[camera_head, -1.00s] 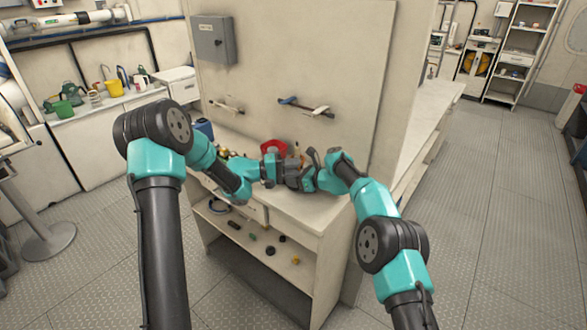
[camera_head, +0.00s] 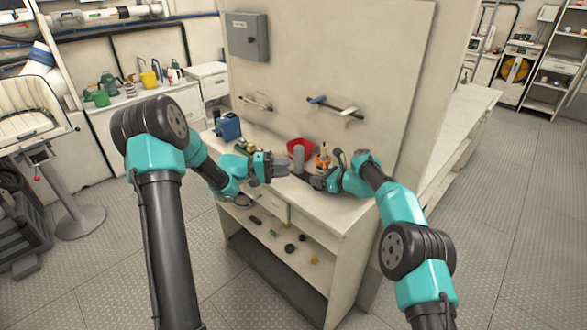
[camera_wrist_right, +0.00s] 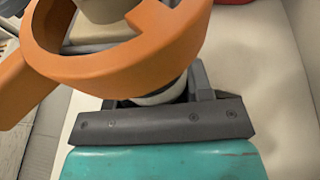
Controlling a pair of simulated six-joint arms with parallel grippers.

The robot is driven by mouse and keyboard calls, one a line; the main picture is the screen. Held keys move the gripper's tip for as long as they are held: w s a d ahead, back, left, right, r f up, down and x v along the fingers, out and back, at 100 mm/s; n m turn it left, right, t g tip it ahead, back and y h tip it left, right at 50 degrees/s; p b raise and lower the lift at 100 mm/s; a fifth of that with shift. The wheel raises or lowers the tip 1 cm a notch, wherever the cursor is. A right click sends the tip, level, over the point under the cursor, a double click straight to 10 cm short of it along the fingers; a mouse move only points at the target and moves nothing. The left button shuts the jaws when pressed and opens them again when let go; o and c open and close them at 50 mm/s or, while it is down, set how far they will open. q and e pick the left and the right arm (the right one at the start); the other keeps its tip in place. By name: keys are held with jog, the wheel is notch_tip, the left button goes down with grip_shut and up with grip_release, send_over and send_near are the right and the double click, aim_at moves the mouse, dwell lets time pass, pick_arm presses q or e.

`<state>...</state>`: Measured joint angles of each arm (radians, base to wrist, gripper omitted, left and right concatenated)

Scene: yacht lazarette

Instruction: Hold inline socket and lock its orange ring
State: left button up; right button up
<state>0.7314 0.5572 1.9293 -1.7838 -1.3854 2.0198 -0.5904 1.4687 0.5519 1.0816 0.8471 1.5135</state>
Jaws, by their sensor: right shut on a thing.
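In the right wrist view a large orange ring (camera_wrist_right: 110,68) with an arm reaching to the left fills the upper left. A pale body, which I take for the inline socket (camera_wrist_right: 165,92), shows through and below it. My right gripper (camera_wrist_right: 168,98) is shut on this pale body, just below the ring. In the head view my right gripper (camera_head: 318,182) is low over the bench, with a small orange object (camera_head: 323,161) close behind it. My left gripper (camera_head: 283,168) is to its left, apart from it; its jaw opening is too small to judge.
A red bowl (camera_head: 298,145) and a grey cylinder (camera_head: 299,158) stand between the grippers, towards the wall. A blue box (camera_head: 228,127) stands on the left of the bench (camera_head: 340,205). Several small parts lie on the shelf below. Two handles are on the wall panel.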

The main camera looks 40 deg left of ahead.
jog(key=shift+f, duration=0.2)
jog(key=o, duration=0.9)
jog(key=shift+r, duration=0.1)
jog(key=shift+o, duration=0.2)
jog(key=v, duration=1.2)
